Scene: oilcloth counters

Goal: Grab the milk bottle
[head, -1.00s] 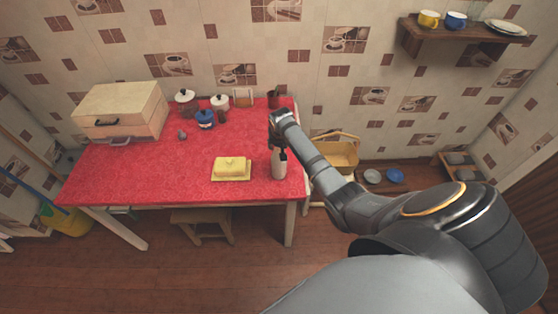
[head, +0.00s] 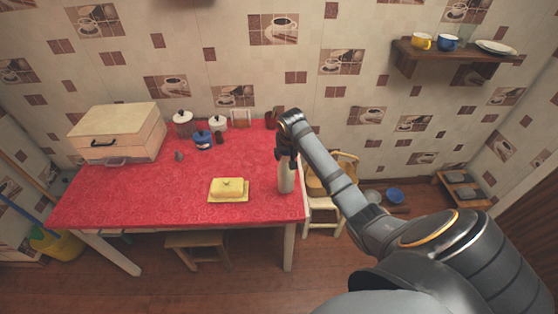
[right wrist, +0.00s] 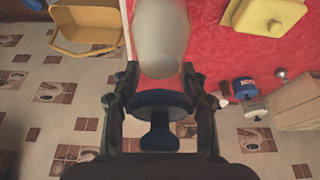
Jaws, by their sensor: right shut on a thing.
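The milk bottle (head: 286,178), white and upright, is at the right end of the red table, near its right edge. My right gripper (head: 286,153) comes down over its top and is shut on it. In the right wrist view the bottle's pale body (right wrist: 161,40) stands between the fingers (right wrist: 157,78), with a dark cap (right wrist: 160,105) towards the palm. Whether the bottle's base touches the table is hard to tell. My left gripper is out of view.
A yellow butter dish (head: 228,189) sits left of the bottle on the red table (head: 130,200). Jars (head: 183,123), a blue pot (head: 202,139) and a bread box (head: 118,133) stand at the back. A chair (head: 325,210) is close to the table's right edge.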

